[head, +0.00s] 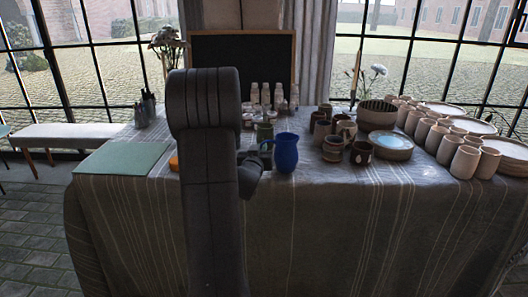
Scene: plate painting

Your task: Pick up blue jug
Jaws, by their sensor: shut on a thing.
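The blue jug (286,153) stands upright at the front of the cloth-covered table (330,215), right of my arm. Its handle is on its left side. My gripper (258,163) is at the jug's left, by the handle, and is shut on the jug. My own arm hides most of the gripper, so the fingertips and the exact grip are not clear. I cannot tell whether the jug's base touches the cloth.
Dark cups (333,148) stand close right of the jug, with stacked plates and bowls (390,147) beyond. Many pale cups (465,162) fill the table's right side. White bottles (266,94) stand behind. A green mat (122,158) lies left. The table's front strip is clear.

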